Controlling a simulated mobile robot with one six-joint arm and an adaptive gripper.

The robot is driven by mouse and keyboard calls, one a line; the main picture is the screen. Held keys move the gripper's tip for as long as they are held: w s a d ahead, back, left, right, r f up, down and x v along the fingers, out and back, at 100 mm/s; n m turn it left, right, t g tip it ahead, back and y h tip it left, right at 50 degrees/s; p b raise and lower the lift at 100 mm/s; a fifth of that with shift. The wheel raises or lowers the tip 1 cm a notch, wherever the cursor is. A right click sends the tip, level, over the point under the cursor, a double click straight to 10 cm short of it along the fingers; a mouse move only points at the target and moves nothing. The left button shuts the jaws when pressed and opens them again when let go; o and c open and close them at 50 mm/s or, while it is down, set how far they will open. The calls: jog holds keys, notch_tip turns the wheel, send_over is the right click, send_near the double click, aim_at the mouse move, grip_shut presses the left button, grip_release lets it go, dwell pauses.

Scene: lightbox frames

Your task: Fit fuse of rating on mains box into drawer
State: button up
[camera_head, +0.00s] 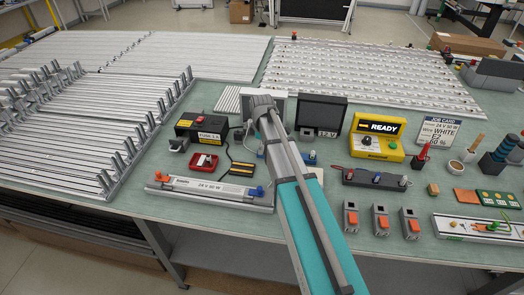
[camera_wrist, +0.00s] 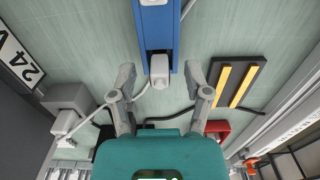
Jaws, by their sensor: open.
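The mains box (camera_head: 203,130) is black with a red part and a pale label reading FUSE; its rating is too small to read surely. A small red tray (camera_head: 203,162) stands in front of it, its contents unclear. The red tray shows partly in the wrist view (camera_wrist: 218,127). My gripper (camera_wrist: 158,74) is open. A white plug-like end (camera_wrist: 160,68) of a blue fixture (camera_wrist: 154,28) lies between its fingertips in the wrist view; contact is not visible. In the head view my arm hides the gripper.
A black pad with yellow strips (camera_head: 241,169) lies beside the red tray. A lamp tube fixture (camera_head: 210,187) lies in front. A dark screen (camera_head: 320,113), yellow READY tester (camera_head: 378,136) and job card (camera_head: 438,131) stand to the right. Cables run near my gripper.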

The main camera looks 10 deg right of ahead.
jog(key=shift+c, duration=0.3)
grip_shut()
jog(key=shift+r, duration=0.1)
dwell(0.4)
notch_tip(320, 180, up, 2)
jog(key=p, duration=0.2)
jog(key=shift+r+p, duration=0.25)
jog(key=shift+p, duration=0.15)
jog(key=s+r+p, duration=1)
jog(key=s, duration=0.4)
jog(key=shift+r, duration=0.15)
